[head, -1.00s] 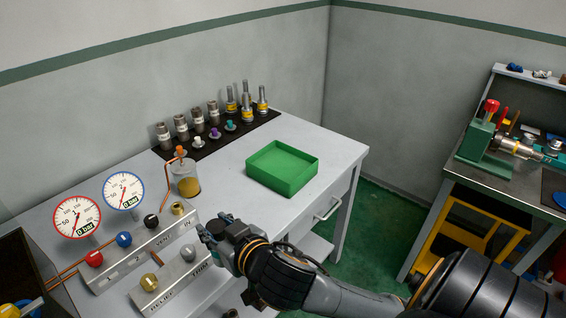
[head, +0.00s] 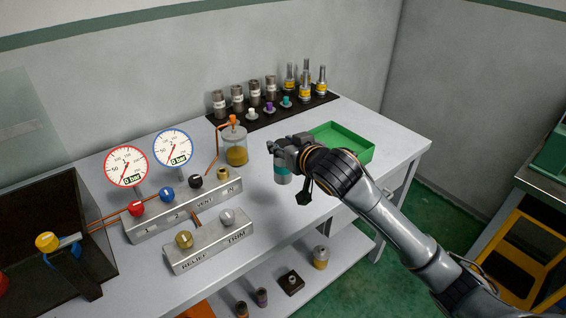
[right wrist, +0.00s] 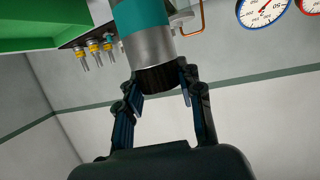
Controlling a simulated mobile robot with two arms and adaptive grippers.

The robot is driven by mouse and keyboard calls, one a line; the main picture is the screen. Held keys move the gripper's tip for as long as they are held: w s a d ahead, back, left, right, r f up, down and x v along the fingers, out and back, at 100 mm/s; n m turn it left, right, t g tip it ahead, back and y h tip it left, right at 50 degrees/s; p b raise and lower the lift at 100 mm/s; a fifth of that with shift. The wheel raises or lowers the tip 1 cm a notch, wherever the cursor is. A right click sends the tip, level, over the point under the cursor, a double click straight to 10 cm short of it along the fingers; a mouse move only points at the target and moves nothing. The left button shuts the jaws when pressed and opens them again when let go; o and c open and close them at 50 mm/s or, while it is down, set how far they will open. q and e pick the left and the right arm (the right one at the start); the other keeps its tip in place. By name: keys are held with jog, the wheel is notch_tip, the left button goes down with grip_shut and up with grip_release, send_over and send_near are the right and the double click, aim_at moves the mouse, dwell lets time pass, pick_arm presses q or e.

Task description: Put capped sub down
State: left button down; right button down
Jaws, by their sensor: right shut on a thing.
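My right gripper (head: 280,154) is shut on the capped sub (head: 283,174), a silver cylinder with a teal band. In the head view the sub hangs upright below the fingers, over the white table (head: 255,205), left of the green tray (head: 358,148). I cannot tell whether its lower end touches the table. In the right wrist view the fingers (right wrist: 160,80) close around the sub's dark ridged end, and the silver body with its teal band (right wrist: 143,22) extends beyond them. The gripper hides part of the sub in the head view. My left gripper is not in view.
A black mat (head: 243,124) at the back holds several grey fittings, yellow-banded fittings and small coloured caps. A cup (head: 235,150) with a copper pipe, two gauges and valve blocks (head: 210,240) stand to the left. Table space in front of the sub is clear.

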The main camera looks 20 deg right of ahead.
jog(key=w+d+f, duration=0.1)
jog(key=w+f, duration=0.4)
jog(key=f, duration=0.4)
jog(key=shift+d+p, duration=0.15)
jog(key=shift+p, duration=0.25)
jog(key=shift+s, duration=0.1)
jog(key=c, duration=0.9)
grip_release()
jog(key=shift+f, duration=0.1)
jog(key=shift+o, duration=0.2)
jog(key=v, duration=1.2)
jog(key=shift+b, duration=0.45)
